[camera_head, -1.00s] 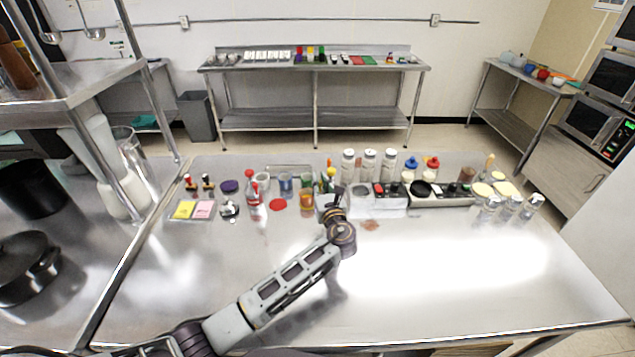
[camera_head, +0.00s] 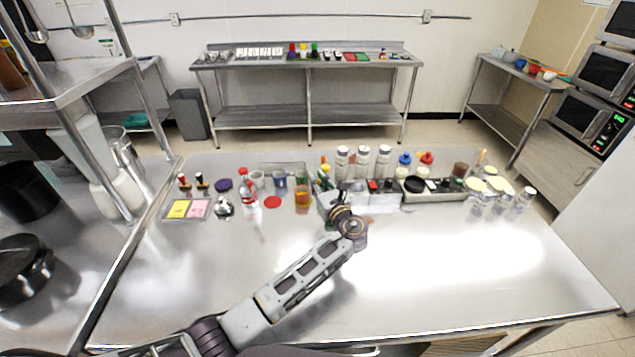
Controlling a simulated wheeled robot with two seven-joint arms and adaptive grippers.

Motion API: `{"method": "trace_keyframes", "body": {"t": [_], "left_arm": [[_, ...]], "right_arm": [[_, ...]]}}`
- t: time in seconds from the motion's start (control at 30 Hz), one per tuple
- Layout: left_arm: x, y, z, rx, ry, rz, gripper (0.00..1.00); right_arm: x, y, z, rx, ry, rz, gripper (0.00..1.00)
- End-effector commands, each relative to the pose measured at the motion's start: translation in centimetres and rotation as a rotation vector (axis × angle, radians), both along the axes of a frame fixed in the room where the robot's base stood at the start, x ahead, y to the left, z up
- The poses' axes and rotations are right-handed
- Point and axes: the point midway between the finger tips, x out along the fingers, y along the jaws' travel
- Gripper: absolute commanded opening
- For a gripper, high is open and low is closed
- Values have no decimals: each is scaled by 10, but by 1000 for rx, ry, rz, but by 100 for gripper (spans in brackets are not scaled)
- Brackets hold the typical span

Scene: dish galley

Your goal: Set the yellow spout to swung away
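A small yellow-orange piece (camera_head: 325,167) stands up behind my gripper at the back of the near steel table, with green parts just below it. It may be the yellow spout, but it is too small to tell, and its lower part is hidden. My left gripper (camera_head: 321,187) reaches from the lower left and points away toward this piece, close in front of it. I cannot tell whether they touch. The fingers are too small and overlapped to show a gap. My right gripper is out of view.
A cup of amber liquid (camera_head: 302,195) and a red-capped bottle (camera_head: 248,188) stand left of the gripper. White-capped shakers (camera_head: 362,162) stand behind it to the right. A grey tray (camera_head: 435,192) of small items lies right. The table's front is clear.

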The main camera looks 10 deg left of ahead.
Motion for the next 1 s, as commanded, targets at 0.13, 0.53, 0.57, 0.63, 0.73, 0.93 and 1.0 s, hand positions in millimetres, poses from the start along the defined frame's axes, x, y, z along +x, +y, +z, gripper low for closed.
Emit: {"method": "trace_keyframes", "body": {"t": [0.13,0.53,0.57,0.63,0.73,0.93,1.0], "left_arm": [[0,0,0,0,0,-1,37],[-2,-1,0,0,0,-1,37],[-3,-2,0,0,0,-1,37],[-5,-3,0,0,0,-1,37],[-12,-7,0,-1,1,0,37],[-33,-21,-1,-1,2,-2,37],[-41,-26,0,-1,0,-2,37]], "right_arm": [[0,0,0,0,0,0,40],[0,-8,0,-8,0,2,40],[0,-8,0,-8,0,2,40],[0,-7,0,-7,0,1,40],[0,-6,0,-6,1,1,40],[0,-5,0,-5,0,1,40],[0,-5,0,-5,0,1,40]]}}
